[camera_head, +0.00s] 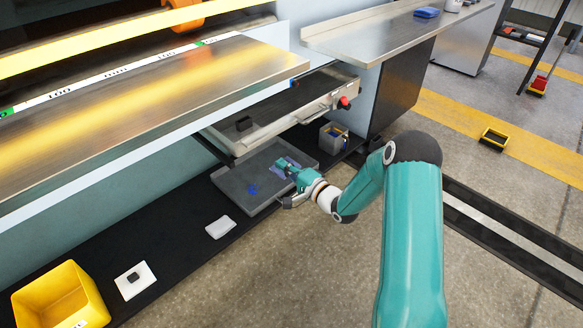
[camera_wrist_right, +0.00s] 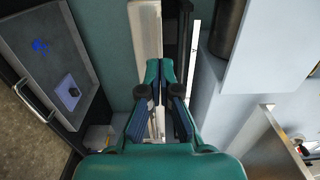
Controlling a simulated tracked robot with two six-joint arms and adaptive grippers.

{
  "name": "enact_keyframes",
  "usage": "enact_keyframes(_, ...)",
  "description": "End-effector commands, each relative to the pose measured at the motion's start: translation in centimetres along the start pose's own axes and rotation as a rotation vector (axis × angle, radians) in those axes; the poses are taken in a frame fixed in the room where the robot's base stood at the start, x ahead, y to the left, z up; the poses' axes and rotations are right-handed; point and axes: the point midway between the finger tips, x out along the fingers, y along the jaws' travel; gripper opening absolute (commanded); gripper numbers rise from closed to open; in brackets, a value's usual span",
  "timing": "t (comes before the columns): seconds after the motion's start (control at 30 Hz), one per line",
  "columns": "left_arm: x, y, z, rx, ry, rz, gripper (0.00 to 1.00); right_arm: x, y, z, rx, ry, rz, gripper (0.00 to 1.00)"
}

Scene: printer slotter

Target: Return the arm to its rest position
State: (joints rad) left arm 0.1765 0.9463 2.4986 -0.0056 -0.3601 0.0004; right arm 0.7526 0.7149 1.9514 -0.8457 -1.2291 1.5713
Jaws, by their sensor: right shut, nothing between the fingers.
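My right arm (camera_head: 413,235) reaches in from the right in the head view, bent at the elbow. Its gripper (camera_head: 286,166) is over the grey tray (camera_head: 232,183) under the printer, and the fingers are shut with nothing in them. In the right wrist view the two fingertips (camera_wrist_right: 161,72) are together, and the tray (camera_wrist_right: 82,42) lies off to the left. A blue smear (camera_head: 252,190) marks the tray floor. A pale purple pad with a dark knob (camera_wrist_right: 68,90) lies in the tray, partly hidden by the gripper in the head view. My left gripper is not in view.
The printer's open metal drawer (camera_head: 270,118), with a red knob (camera_head: 345,102), overhangs the tray. A small grey bin (camera_head: 333,138) stands right of the tray. A white pad (camera_head: 220,228) and a yellow bin (camera_head: 48,292) are lower left. Floor is clear in front.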

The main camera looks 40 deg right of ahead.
Motion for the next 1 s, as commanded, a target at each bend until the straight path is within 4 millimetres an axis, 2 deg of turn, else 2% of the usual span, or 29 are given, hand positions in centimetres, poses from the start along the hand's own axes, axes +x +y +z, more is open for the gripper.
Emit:
enact_keyframes(0.1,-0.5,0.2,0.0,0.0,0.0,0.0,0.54,-1.7,-0.1,-0.1,0.0,0.002,0.001,0.0)
enact_keyframes(0.3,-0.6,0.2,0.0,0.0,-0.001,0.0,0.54,-2.7,0.0,0.0,-0.001,0.0,-0.001,0.0)
enact_keyframes(0.43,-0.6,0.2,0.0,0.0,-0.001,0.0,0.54,-2.3,-0.2,0.7,-0.001,-0.014,-0.006,0.0)
enact_keyframes(0.53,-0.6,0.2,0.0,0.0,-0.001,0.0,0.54,-1.1,-0.5,2.9,0.005,-0.058,-0.015,0.0)
enact_keyframes(0.57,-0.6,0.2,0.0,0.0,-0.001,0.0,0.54,-0.6,-0.5,4.0,0.01,-0.079,-0.017,0.0)
enact_keyframes(0.67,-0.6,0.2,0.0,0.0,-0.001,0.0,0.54,0.9,-0.2,9.2,0.045,-0.167,-0.011,0.0)
enact_keyframes(0.73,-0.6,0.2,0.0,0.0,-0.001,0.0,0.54,1.6,0.9,14.0,0.093,-0.223,0.03,0.0)
enact_keyframes(0.8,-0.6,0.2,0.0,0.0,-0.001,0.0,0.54,1.5,3.4,18.7,0.109,-0.263,0.127,0.0)
enact_keyframes(0.87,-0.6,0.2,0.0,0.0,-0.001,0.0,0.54,0.7,6.0,22.5,0.075,-0.296,0.234,0.0)
enact_keyframes(0.9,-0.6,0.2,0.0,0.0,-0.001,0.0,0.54,-0.4,7.9,24.7,0.031,-0.322,0.313,0.0)
enact_keyframes(0.97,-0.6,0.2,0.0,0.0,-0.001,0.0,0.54,-2.5,10.8,27.6,-0.05,-0.368,0.434,0.0)
enact_keyframes(1.0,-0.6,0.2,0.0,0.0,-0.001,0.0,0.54,-4.2,12.7,29.3,-0.115,-0.407,0.519,0.0)
